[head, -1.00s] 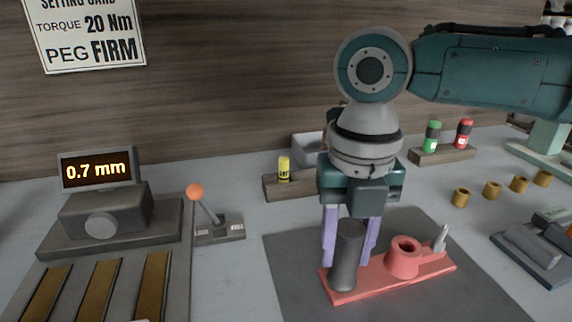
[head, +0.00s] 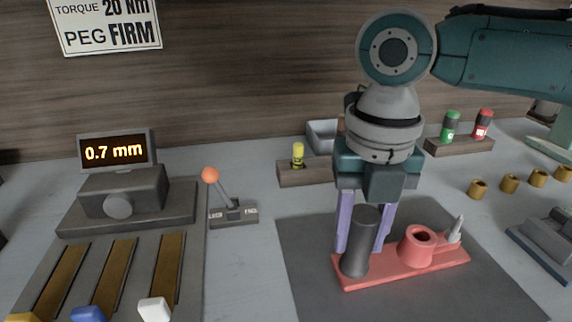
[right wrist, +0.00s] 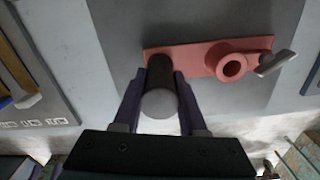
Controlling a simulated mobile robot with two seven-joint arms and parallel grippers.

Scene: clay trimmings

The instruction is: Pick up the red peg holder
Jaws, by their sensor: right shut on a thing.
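The red peg holder (head: 385,265) is a flat red bar over the dark mat, with a red round socket (head: 418,246) and a small grey pointed piece (head: 456,229) towards its right end. A dark grey upright cylinder (head: 360,245) stands at its left end. My right gripper (head: 365,247) points down, and its purple fingers are shut on this cylinder. In the right wrist view the cylinder (right wrist: 159,103) sits between the fingers, with the red peg holder (right wrist: 190,55) beyond it. I cannot tell whether the holder touches the mat. My left gripper is out of view.
The dark mat (head: 300,245) has bare room around the holder. A lever with an orange knob (head: 210,175) and a display reading 0.7 mm (head: 115,152) stand at left. Brass rings (head: 509,183) lie at right. A wooden block with a yellow bottle (head: 298,157) stands behind.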

